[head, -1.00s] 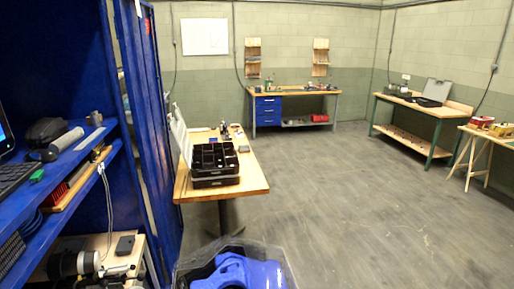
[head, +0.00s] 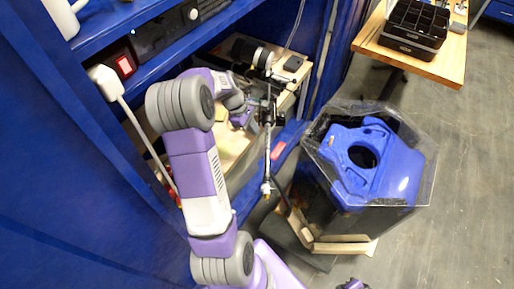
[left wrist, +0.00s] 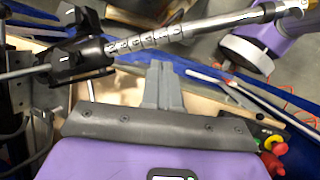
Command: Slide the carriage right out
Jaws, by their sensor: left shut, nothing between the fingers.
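The carriage looks like the pale wooden board (head: 228,152) on the low shelf inside the blue cabinet. My left arm reaches over it from the bottom, and my left gripper (head: 242,118) is by the board, beside an upright rod stand (head: 267,118). In the left wrist view the grey fingers (left wrist: 165,88) are shut together with nothing between them. Pale wood (left wrist: 120,86) shows behind them. A black clamp (left wrist: 82,50) on a ribbed metal rod (left wrist: 180,32) crosses close beyond the fingers. Whether the fingers touch the board I cannot tell. My arm hides part of the board.
A clear-walled tank (head: 415,150) with a blue part (head: 375,165) stands right of the cabinet opening. A black motor-like cylinder (head: 248,50) sits deeper on the low shelf. A blue shelf (head: 165,55) runs above. Open floor (head: 465,200) lies at the right.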

